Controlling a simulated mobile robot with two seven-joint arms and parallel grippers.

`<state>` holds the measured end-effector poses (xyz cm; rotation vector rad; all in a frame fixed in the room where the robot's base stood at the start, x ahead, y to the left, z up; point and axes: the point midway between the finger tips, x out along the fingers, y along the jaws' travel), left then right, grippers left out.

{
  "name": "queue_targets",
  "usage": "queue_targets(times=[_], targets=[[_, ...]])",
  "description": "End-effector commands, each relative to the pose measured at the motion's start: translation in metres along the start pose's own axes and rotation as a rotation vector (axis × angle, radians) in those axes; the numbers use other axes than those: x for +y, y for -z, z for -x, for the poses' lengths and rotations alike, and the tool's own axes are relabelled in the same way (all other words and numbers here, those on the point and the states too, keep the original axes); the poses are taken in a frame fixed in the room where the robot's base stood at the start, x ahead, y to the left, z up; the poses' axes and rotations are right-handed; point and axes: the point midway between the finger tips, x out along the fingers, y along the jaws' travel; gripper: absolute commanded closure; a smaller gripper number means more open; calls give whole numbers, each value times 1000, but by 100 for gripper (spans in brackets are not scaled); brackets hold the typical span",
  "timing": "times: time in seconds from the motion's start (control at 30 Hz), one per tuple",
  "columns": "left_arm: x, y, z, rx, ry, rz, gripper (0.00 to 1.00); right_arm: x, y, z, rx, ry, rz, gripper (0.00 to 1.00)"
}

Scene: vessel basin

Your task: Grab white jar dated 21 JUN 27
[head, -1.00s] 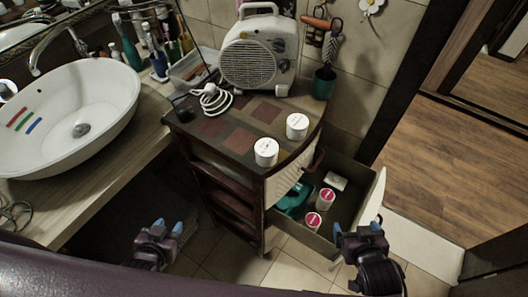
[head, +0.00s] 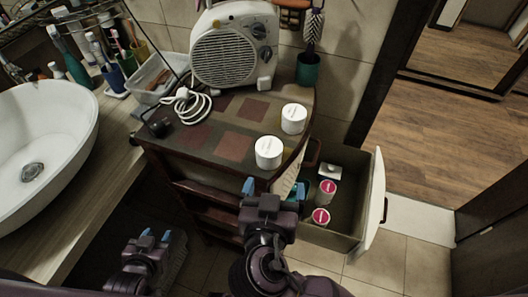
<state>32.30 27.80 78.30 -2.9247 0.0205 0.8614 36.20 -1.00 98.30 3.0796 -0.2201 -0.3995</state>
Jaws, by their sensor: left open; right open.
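Two white jars stand upright on the cabinet top: a nearer white jar (head: 268,153) by the front edge and a farther white jar (head: 294,119) behind it to the right. Small print shows on them, but I cannot read a date. Two white jars with pink-red lids, one farther (head: 327,191) and one nearer (head: 320,217), are in the open drawer. My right gripper (head: 274,189) is open and empty, just below the nearer white jar in the picture and apart from it. My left gripper (head: 157,237) is open and empty, low at the left, away from the jars.
The open drawer (head: 364,205) juts out to the right of the cabinet and also holds a small white box (head: 329,171). A fan heater (head: 234,48), a coiled white cord (head: 190,107) and a green pot (head: 308,69) occupy the cabinet's back. A basin (head: 45,135) is at left.

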Motion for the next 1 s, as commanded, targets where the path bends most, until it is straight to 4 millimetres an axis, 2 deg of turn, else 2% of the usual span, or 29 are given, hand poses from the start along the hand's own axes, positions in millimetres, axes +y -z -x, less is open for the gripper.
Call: queue_targets(times=[0.13,0.23,0.53,0.83,1.0], targets=[[2,1,-1,5,-2,3,57,-15,10,13,88,23,-32,11],[2,2,-1,6,-2,4,57,-18,14,12,108,27,-40,11],[1,4,3,5,0,5,57,-20,18,-28,110,28,-38,11],[0,2,5,-1,1,4,57,-21,19,-46,108,28,-38,11],[0,7,7,2,1,3,57,-24,20,-66,109,27,-37,11]])
